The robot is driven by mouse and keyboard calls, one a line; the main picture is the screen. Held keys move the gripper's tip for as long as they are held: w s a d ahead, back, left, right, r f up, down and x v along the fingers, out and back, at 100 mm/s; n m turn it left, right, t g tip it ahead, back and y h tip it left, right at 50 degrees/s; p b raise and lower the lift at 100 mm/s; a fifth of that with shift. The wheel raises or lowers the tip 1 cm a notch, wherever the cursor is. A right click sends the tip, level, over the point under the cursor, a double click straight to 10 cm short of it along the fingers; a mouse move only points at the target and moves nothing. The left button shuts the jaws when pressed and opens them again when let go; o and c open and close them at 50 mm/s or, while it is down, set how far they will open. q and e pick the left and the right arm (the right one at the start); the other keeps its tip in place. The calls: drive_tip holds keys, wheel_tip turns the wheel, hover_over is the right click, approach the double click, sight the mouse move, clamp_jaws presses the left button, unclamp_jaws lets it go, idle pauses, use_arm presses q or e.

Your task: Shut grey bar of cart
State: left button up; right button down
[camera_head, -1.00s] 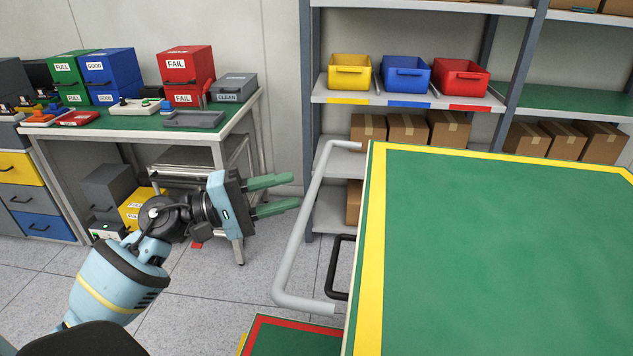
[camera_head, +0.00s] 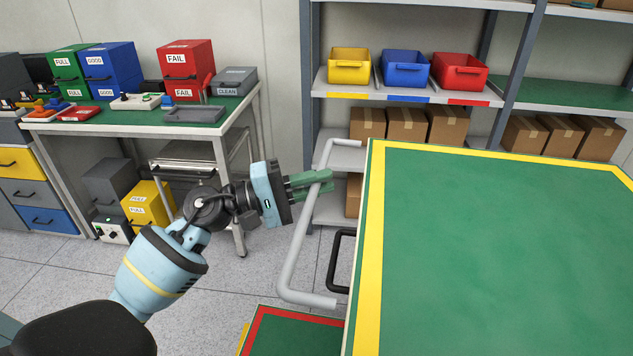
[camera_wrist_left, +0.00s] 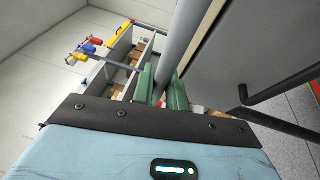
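The grey bar (camera_head: 293,262) is a bent tube on the left side of the cart (camera_head: 374,270), which has a green top with a yellow border. The bar stands out to the left of the cart. My left gripper (camera_head: 310,184) is at the upper part of the bar, its green fingers close together there. In the left wrist view the bar (camera_wrist_left: 181,45) runs between the two fingers (camera_wrist_left: 162,88), one on each side, with little or no gap; they look shut on it. My right gripper is not in view.
A black handle (camera_head: 336,262) sits just right of the bar. A lower red-bordered green surface (camera_head: 290,335) is below. Shelves with colored bins (camera_head: 407,75) and cardboard boxes (camera_head: 407,130) stand behind. A workbench (camera_head: 130,126) is at the left; floor between is open.

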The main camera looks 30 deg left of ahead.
use_arm(q)
clamp_jaws()
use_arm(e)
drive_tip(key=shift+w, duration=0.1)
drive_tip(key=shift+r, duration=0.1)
